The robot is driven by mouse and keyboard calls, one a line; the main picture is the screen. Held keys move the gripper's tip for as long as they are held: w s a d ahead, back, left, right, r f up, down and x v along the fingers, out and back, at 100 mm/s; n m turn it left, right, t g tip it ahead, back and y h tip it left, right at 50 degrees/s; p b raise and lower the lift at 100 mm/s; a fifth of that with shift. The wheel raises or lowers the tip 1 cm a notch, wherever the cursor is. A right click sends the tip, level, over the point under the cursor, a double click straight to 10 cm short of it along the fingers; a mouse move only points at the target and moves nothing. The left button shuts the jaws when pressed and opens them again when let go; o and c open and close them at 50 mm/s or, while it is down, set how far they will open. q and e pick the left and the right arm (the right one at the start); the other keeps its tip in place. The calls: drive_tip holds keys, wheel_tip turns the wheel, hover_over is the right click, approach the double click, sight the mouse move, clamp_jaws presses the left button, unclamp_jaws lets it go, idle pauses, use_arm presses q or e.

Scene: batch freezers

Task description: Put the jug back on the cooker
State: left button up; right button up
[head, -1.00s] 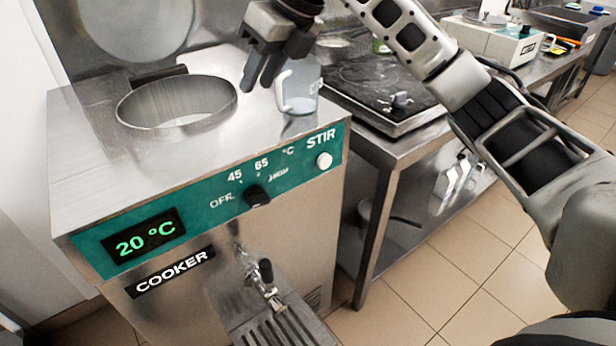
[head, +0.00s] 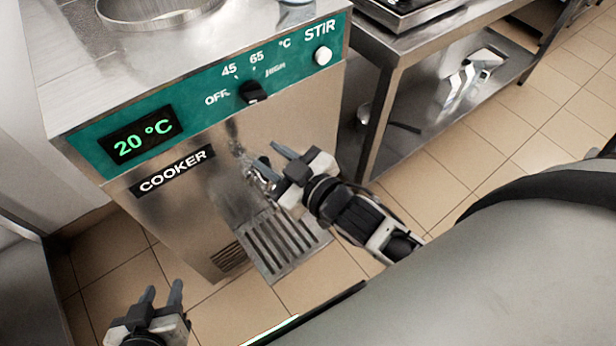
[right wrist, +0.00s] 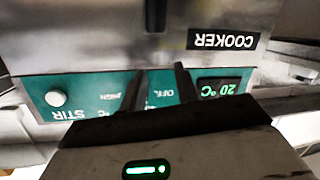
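The cooker (head: 220,150) stands in front of me, its display reading 20 °C. It also shows upside down in the right wrist view (right wrist: 110,35). Only the base of the jug (head: 296,3) shows at the top edge of the head view, on the cooker's top near its front right corner. My right gripper (head: 272,158) is by the tap on the cooker's front, above the drip grate; its fingers are apart and empty in the right wrist view (right wrist: 160,80). My left gripper (head: 162,291) is low at the bottom left, open and empty, apart from the cooker.
The round opening (head: 150,8) is at the back of the cooker's top, partly cut off. The drip grate (head: 278,243) juts out below the tap. A steel table (head: 420,35) with a lower shelf stands at the right. Tiled floor (head: 430,200) is clear between.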

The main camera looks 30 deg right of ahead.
drive_tip(key=s+d+f+m+g+h, duration=0.1)
drive_tip(key=s+f+m+g, duration=0.2)
drive_tip(key=s+f, duration=0.6)
drive_tip(key=shift+s+d+m+g, duration=0.15)
drive_tip(key=shift+s+m+g, duration=0.25)
drive_tip(key=shift+g, duration=0.6)
